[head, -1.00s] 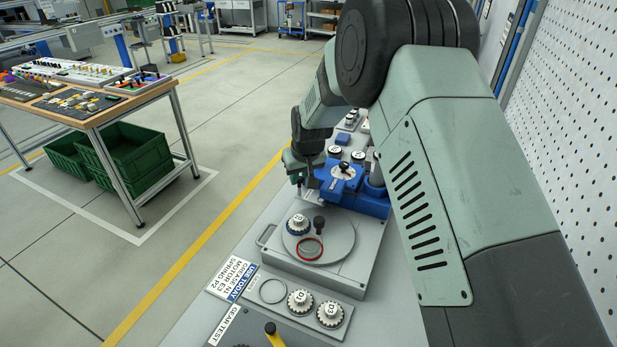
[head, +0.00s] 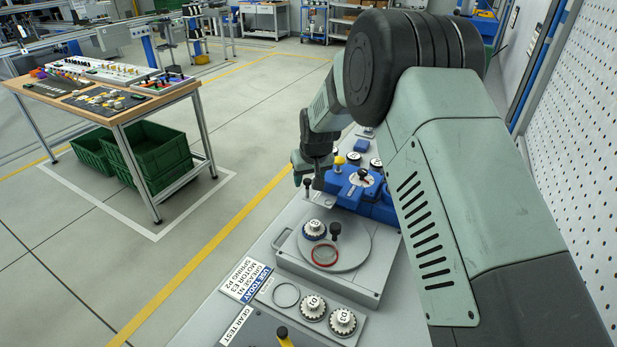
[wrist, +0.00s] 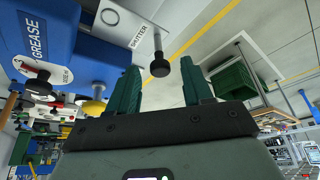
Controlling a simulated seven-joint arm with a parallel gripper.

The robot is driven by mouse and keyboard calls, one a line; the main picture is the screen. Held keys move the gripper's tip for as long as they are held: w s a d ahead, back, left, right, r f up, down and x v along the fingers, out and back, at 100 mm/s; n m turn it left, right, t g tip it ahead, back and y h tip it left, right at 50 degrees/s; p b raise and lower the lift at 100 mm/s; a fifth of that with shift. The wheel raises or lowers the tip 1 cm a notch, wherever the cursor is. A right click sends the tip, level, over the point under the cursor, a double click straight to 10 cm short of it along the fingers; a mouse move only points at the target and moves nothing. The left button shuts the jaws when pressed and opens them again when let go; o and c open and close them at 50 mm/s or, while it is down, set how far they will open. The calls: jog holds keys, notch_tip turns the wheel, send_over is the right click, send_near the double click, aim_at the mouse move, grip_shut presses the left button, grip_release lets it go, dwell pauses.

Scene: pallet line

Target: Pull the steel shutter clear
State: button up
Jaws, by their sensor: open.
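The steel shutter (wrist: 128,24) is a pale flat plate lettered SHUTTER, beside the blue grease unit (wrist: 75,50). A post with a black knob (wrist: 159,69) stands on its end. In the head view the shutter (head: 321,198) juts left from the blue unit (head: 345,188), its black knob at the outer end. My gripper (wrist: 161,66) is open and empty, its two green fingers apart. The knob appears between the fingertips in the wrist view; I cannot tell whether it is within their reach in depth. In the head view my gripper (head: 299,177) is just behind the knob, its fingers partly hidden.
A yellow knob (wrist: 92,108) and a dial with a red mark (wrist: 38,80) are close to the left finger. A round turntable (head: 340,248) with a blue-rimmed gear, a red ring and a black post lies in front.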

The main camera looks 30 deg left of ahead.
jog(key=v, duration=1)
jog(key=shift+r, duration=0.3)
jog(key=shift+s+d, duration=0.1)
jog(key=s+d+r+m+t+h, duration=0.15)
jog(key=s+d+r, duration=0.25)
jog(key=d+r, duration=0.75)
jog(key=s+d+r+m, duration=0.35)
jog(key=d+r, duration=0.45)
jog(key=d, duration=0.6)
jog(key=s+d+m+h, duration=0.1)
jog(key=s+d, duration=0.6)
jog(key=s, duration=0.3)
jog(key=s+d+m, duration=0.2)
jog(key=s+d, duration=0.5)
jog(key=s, duration=0.3)
jog(key=shift+m+t+h, duration=0.3)
jog(key=shift+t+h, duration=0.05)
jog(key=shift+t, duration=0.1)
jog(key=shift+d, duration=0.15)
